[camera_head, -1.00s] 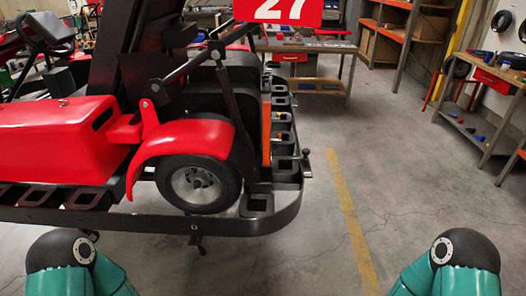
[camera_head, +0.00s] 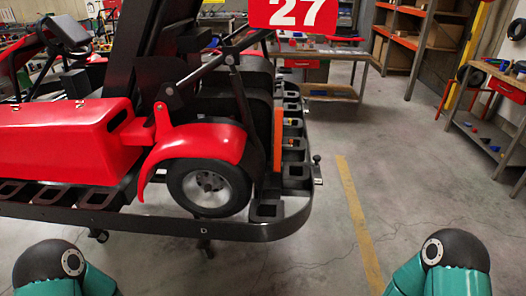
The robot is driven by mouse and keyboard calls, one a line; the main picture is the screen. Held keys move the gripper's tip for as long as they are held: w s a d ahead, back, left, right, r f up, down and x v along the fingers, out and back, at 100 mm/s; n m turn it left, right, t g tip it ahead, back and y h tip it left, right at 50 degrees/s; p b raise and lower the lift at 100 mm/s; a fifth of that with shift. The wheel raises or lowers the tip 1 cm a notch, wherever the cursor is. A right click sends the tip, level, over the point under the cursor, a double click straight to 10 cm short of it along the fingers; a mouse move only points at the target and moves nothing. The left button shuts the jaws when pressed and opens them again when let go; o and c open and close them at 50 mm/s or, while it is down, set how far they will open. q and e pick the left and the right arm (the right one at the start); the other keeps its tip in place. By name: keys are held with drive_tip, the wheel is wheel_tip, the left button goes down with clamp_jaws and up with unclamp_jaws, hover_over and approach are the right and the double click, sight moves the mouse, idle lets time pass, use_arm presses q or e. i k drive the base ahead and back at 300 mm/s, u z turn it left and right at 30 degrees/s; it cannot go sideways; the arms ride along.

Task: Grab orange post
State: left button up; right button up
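An orange post (camera_head: 278,138) stands upright at the rear of the red kart (camera_head: 66,137), to the right of the wheel (camera_head: 207,184). It is a narrow strip beside a row of black sockets (camera_head: 296,157) along the black frame. Its lower end is hidden by the frame parts. Only rounded black and teal parts of my two arms show at the bottom left and bottom right. Both grippers are out of view.
A black curved bumper rail (camera_head: 205,228) runs around the kart's near side. Workbenches (camera_head: 492,96) and orange-edged shelves (camera_head: 420,45) stand behind at right. The grey floor right of the kart is clear, with a yellow line (camera_head: 357,220) on it.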

sight(278, 112)
drive_tip(key=z, duration=0.25)
drive_tip(key=i, duration=0.2)
drive_tip(key=u, duration=2.5)
drive_tip(key=k, duration=1.6)
drive_tip(key=z, duration=1.3)
drive_tip(key=i, duration=1)
